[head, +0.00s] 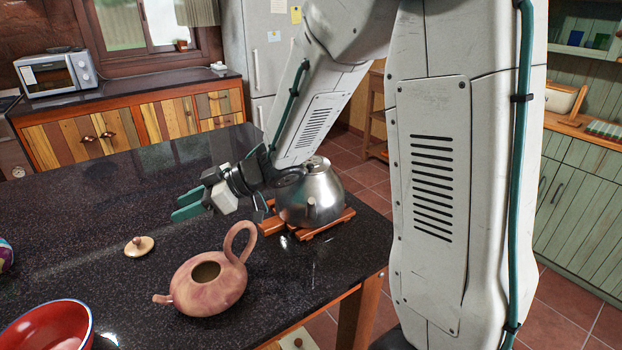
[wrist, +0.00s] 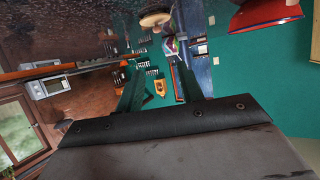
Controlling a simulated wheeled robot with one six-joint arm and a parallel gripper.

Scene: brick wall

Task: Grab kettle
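A shiny silver kettle (head: 312,197) stands upright on a reddish wooden trivet (head: 328,224) near the right edge of the dark countertop. My gripper (head: 187,205) is to the left of the kettle, above the counter, with its teal fingers pointing left, away from it. In the wrist view, the two fingers (wrist: 160,92) are spread apart with nothing between them. My wrist and forearm pass in front of and above the kettle, hiding part of its upper left. The kettle does not show in the wrist view.
A pinkish clay teapot (head: 205,290) with an open top stands in front of the kettle. A small tan lid (head: 139,246) lies to its left. A red bowl (head: 48,330) is at the lower left. A microwave (head: 57,73) sits on the far cabinet. The counter's left middle is clear.

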